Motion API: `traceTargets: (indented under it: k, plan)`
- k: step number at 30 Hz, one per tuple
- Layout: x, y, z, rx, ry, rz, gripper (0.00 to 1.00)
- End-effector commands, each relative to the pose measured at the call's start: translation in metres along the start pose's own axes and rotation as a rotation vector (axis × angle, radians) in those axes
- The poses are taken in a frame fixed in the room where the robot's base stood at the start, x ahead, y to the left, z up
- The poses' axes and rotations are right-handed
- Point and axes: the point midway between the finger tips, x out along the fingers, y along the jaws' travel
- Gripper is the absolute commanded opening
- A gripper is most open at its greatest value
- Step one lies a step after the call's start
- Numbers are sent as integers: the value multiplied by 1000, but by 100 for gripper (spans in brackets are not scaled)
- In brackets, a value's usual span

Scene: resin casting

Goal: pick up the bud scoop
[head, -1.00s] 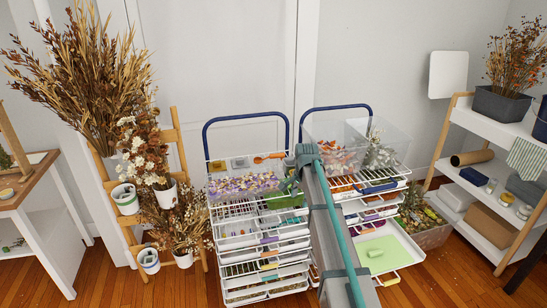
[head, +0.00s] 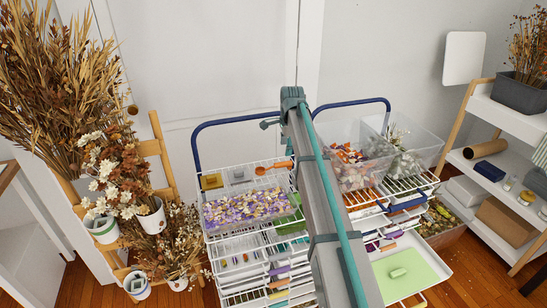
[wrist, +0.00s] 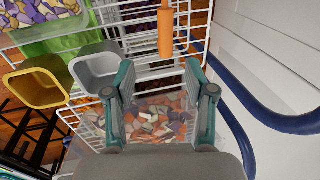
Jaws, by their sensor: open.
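The bud scoop is likely the orange-handled tool (head: 272,168) at the back right of the top wire rack, beside the small grey cup, partly next to my arm in the head view. Its orange handle (wrist: 165,32) also shows at the top of the wrist view, ahead of my fingertips. My gripper (wrist: 157,75) is open, with nothing between its fingers. The handle lies beyond the tips, in line with the gap, apart from both fingers. My arm link hides part of the racks in the head view, and I cannot make out the gripper there.
A yellow cup (wrist: 36,85) and a grey cup (wrist: 97,68) stand left of the handle. A tray of purple petals (head: 245,207) is in front. A clear bin of orange and white pieces (head: 352,165) stands right. Blue rack rails (head: 200,150) rise behind, near the wall.

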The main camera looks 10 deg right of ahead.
Motion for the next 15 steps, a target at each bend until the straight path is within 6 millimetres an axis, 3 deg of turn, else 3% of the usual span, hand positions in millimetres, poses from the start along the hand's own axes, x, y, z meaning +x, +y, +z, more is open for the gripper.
traceTargets:
  k: [5,15]
  plan:
    - [6,1,0,2,0,2,55]
    - [49,0,0,2,0,2,55]
